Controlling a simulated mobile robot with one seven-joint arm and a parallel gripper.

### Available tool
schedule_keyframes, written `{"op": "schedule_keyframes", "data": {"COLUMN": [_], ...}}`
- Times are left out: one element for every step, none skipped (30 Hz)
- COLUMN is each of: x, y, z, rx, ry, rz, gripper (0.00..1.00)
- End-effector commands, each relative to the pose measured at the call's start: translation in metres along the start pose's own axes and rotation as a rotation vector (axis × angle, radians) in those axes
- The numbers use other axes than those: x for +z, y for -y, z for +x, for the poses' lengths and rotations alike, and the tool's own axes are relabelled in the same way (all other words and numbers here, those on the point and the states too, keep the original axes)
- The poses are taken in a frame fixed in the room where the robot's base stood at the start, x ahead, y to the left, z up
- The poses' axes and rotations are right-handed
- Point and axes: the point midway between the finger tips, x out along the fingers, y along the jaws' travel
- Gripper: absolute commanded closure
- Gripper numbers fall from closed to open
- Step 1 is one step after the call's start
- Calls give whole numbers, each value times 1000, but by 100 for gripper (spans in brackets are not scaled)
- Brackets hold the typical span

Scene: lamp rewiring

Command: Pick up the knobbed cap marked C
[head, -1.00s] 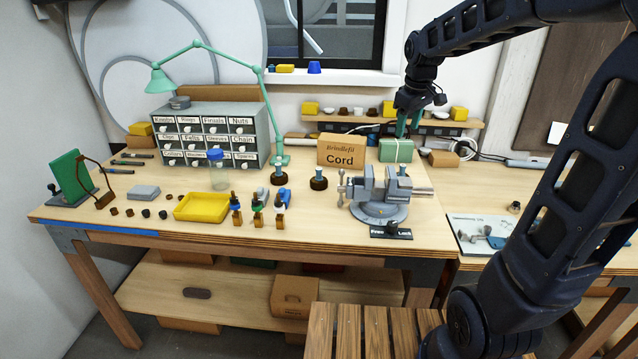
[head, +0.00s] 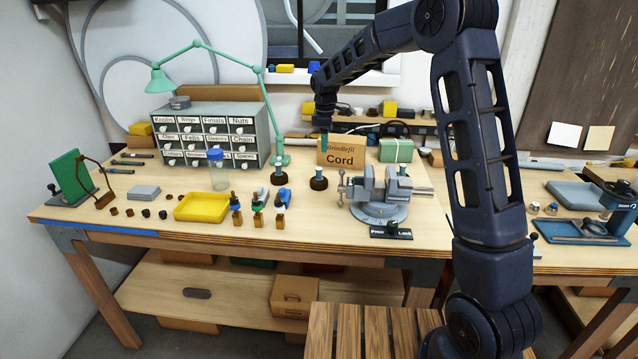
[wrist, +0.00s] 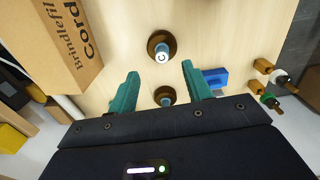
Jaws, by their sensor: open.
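The knobbed cap marked C (wrist: 161,52) has a round dark brown base and a blue-grey knob with a white lettered top. In the head view it appears to be the right one (head: 318,182) of two similar caps, upright on the bench. The other cap (head: 279,176) stands to its left; in the wrist view it also shows (wrist: 165,96), its letter not readable. My gripper (wrist: 160,70) is open and empty, its green fingers apart above the bench. Cap C shows just beyond the fingertips. In the head view my gripper (head: 324,130) is near the cord box.
The cord box (head: 341,153) stands behind cap C, at the left in the wrist view. A vise (head: 378,198) stands to the right.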

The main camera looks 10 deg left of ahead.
Motion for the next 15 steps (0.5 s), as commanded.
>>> {"op": "schedule_keyframes", "data": {"x": [-8,-11,-15,-17,-19,-20,-20,-21,-21,-21,-21,-21,-20,-20,-20], "y": [-3,-4,-5,-6,-6,-7,-7,-7,-7,-6,-6,-6,-6,-6,-5], "z": [7,10,13,15,16,18,19,21,24,26,29,34,39,43,49], "rx": [-6,-8,-11,-12,-13,-14,-15,-15,-16,-16,-16,-16,-17,-18,-18], "ry": [2,3,3,3,4,4,4,4,5,5,5,5,5,6,6], "rz": [-20,-32,-43,-50,-54,-59,-61,-62,-62,-62,-62,-62,-62,-62,-61], "gripper": [50,50,50,50,50,50,50,50,50,50,50,50,50,50,50]}}
